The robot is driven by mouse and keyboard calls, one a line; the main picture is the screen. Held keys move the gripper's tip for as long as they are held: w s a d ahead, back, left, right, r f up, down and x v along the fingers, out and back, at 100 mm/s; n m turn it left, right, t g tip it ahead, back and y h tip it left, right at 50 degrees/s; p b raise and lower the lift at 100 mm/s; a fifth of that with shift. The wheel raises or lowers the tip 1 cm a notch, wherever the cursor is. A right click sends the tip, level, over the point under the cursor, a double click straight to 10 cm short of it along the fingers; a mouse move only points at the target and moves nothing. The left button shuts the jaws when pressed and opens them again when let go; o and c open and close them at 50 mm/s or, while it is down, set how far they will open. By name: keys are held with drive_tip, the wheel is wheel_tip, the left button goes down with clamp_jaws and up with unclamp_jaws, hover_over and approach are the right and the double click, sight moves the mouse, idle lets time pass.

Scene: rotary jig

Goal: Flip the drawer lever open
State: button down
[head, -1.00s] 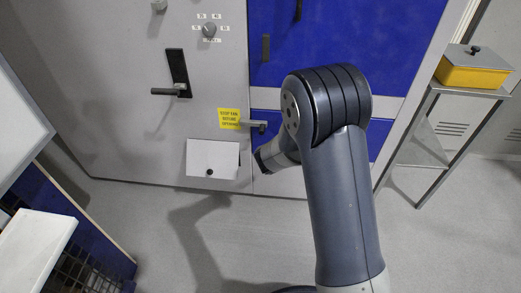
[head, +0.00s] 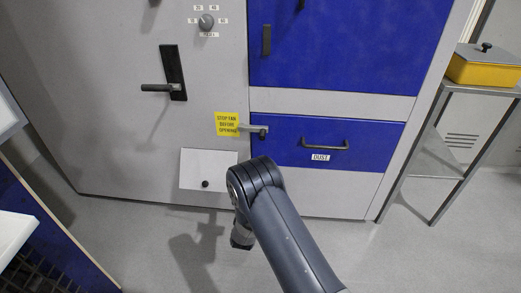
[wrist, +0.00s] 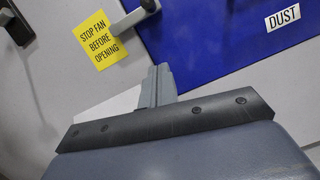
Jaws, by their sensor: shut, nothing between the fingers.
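The drawer lever (head: 254,129) is a grey handle at the upper left corner of the blue drawer (head: 290,158) labelled DUST. It lies roughly horizontal, its free end reaching left toward the yellow "stop fan before opening" sign (head: 227,124). In the wrist view the lever (wrist: 136,16) is at the top, beside the sign (wrist: 101,40), with the blue drawer (wrist: 210,40) to its right. My gripper (wrist: 157,82) is shut and empty, its fingers pointing up below the lever and apart from it. In the head view my arm hides most of the gripper.
The drawer has a dark bow handle (head: 325,146). A black-plated door handle (head: 172,75) and a knob (head: 206,21) are on the grey cabinet, with a white flap (head: 205,170) below. A metal stand with a yellow box (head: 484,67) is at right. The floor before the cabinet is clear.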

drive_tip(key=shift+r, duration=0.1)
drive_tip(key=w+d+r+b, duration=0.1)
drive_tip(key=w+r+b, duration=0.2)
drive_tip(key=w+r, duration=0.3)
drive_tip(key=x, duration=0.3)
drive_tip(key=shift+w+d+f, duration=0.2)
drive_tip(key=shift+w, duration=0.15)
